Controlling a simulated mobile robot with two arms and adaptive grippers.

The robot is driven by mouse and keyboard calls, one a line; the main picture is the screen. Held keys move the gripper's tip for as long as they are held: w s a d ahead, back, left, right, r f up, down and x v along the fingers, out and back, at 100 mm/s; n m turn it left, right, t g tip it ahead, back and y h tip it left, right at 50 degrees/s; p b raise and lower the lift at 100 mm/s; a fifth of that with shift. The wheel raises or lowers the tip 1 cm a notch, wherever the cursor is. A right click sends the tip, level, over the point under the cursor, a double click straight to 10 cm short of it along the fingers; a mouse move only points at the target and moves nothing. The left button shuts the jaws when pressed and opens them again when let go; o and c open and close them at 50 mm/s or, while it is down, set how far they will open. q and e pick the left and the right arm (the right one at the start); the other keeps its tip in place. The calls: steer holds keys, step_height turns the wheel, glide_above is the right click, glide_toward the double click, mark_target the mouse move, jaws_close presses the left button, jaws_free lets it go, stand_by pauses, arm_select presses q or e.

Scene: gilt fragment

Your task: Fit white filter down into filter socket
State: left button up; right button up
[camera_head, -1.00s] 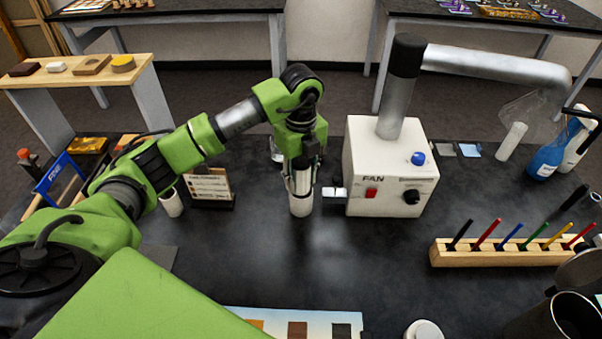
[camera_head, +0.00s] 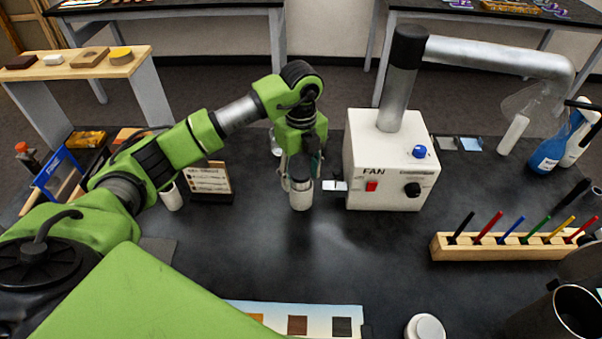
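My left gripper (camera_head: 302,168) points straight down left of the white fan box (camera_head: 391,165). Just below its fingers is a pale upright cylinder (camera_head: 301,199) with a grey upper part, near the black tabletop. I cannot tell whether this is the white filter, the filter socket or both together. The fingers overlap its top, and whether they are closed on it is unclear. A small white fitting (camera_head: 335,185) sits between the cylinder and the fan box. No socket opening is visible. My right gripper is not in view.
A silver duct (camera_head: 490,62) rises from the fan box and runs right. A wooden marker rack (camera_head: 500,248) stands at right. A small sign (camera_head: 208,180) and a white cylinder (camera_head: 172,198) stand left of the gripper. The table centre in front is clear.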

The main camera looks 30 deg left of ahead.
arm_select(q)
steer(key=shift+r+p, duration=0.45)
steer(key=shift+r, duration=0.1)
steer(key=shift+w+r, duration=0.1)
steer(key=shift+r, duration=0.3)
step_height(320, 180, up, 6)
steer(key=shift+f+b, duration=0.1)
steer(key=shift+b, duration=1.15)
steer(key=shift+r, duration=2.75)
